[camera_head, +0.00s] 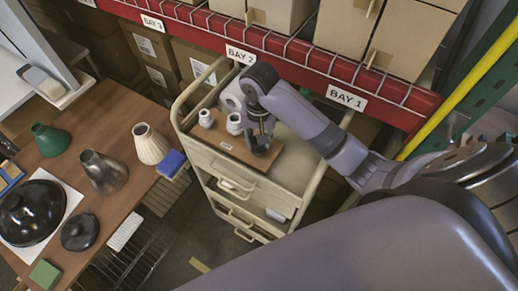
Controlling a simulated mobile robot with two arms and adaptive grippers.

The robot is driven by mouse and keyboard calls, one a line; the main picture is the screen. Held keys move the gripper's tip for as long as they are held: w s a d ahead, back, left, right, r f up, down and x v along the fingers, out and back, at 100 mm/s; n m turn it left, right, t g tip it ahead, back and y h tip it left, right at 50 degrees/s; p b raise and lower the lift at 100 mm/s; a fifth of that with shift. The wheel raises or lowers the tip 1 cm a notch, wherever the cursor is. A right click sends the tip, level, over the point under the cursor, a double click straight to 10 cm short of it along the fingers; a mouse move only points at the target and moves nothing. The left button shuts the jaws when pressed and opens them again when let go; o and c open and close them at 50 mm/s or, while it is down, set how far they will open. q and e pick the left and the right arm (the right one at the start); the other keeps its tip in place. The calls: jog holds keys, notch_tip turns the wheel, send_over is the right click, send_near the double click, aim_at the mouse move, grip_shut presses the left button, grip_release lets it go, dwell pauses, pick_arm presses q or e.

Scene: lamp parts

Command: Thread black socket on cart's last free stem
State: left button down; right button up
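The beige cart (302,190) stands in the middle of the view. On its top lies a brown wooden board (222,138) with two white sockets standing upright, one at the left (206,118) and one in the middle (235,124). My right gripper (261,142) points down over the right part of the board, beside the middle white socket. Dark shapes at its fingertips blend together, so I cannot tell a black socket from the fingers, or whether they are shut. Any stem beneath is hidden. My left gripper is out of view.
A wooden table (118,112) at the left holds a green shade (50,140), a dark metal shade (104,172), a cream shade (151,145) and black domes (30,212). A red shelf rack (290,60) with boxes runs behind the cart. A white roll (232,95) stands on the cart.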

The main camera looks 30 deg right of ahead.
jog(key=o, duration=0.5)
jog(key=shift+s+a+f, duration=0.1)
jog(key=shift+s+f, duration=0.1)
jog(key=shift+f, duration=0.2)
jog(key=shift+w+r, duration=0.1)
jog(key=shift+r, duration=6)
